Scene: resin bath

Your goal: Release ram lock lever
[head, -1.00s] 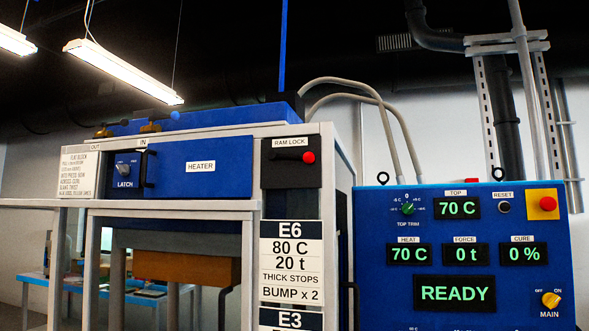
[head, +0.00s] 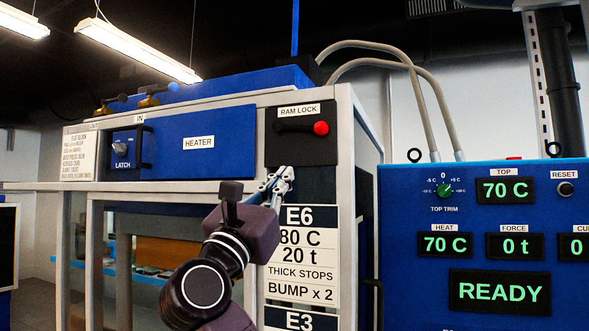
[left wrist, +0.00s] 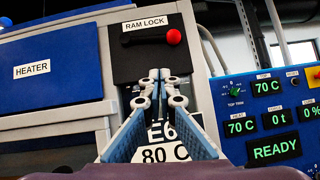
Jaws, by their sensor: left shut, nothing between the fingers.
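The ram lock lever (head: 298,126) is a black bar with a red knob at its right end, lying about level on a black plate under the RAM LOCK label. It also shows in the left wrist view (left wrist: 148,35), near the top. My left gripper (head: 285,173) is shut and empty. Its fingertips are just below the black plate's lower edge in the head view, below the lever and apart from it. In the left wrist view the closed fingers (left wrist: 159,75) point up toward the lever. My right gripper is not in view.
A blue HEATER drawer front (head: 200,142) with a latch knob (head: 121,149) is left of the lock plate. The E6 instruction sign (head: 300,250) hangs below it, partly behind my left arm. The blue control panel (head: 410,285) stands at the right and reads READY.

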